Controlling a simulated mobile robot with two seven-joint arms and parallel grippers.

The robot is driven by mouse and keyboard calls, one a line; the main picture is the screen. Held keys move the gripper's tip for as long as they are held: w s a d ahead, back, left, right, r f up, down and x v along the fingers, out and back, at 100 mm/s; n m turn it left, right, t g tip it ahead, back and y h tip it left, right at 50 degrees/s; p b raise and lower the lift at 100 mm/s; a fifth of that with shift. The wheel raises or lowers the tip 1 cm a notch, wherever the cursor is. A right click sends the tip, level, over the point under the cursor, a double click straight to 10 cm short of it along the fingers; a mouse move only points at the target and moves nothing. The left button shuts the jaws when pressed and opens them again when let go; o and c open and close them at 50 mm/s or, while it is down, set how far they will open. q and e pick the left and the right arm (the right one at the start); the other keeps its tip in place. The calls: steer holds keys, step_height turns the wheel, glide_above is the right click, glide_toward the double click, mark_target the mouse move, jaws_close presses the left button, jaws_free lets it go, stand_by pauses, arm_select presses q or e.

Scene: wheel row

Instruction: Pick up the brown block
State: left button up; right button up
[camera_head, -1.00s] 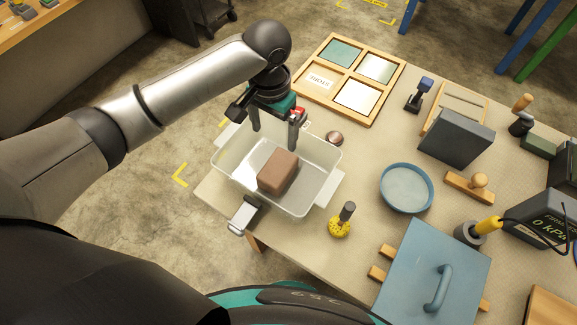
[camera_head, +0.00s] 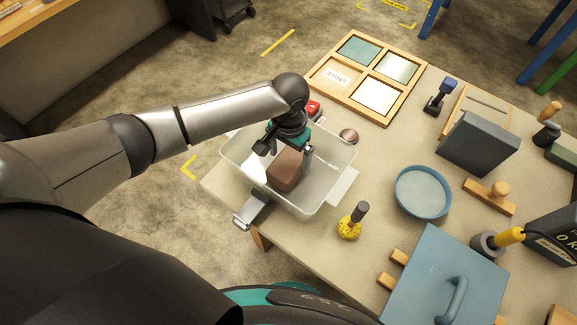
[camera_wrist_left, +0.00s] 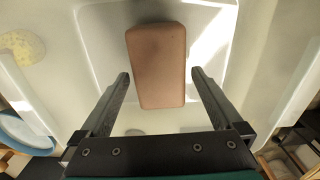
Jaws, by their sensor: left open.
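The brown block (camera_head: 285,170) lies in a white rectangular tub (camera_head: 326,186) at the table's left corner. My left gripper (camera_head: 287,160) is over the tub, pointing down at the block, with its upper parts hiding some of it. In the left wrist view the block (camera_wrist_left: 158,66) shows between and beyond the two fingers (camera_wrist_left: 160,82). The fingers are open, with a gap on each side of the block. My right gripper is not in view.
A yellow-based tool (camera_head: 349,226) stands right of the tub. Farther right are a round blue dish (camera_head: 422,192) and a blue lidded panel (camera_head: 445,280). A wooden frame with coloured panels (camera_head: 373,80) lies behind. The tub walls surround the block.

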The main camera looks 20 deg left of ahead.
arm_select(q)
step_height(320, 180, down, 3)
steer(key=shift+r, duration=0.2)
jaws_close()
steer(key=shift+r, duration=0.15)
stand_by(0.6)
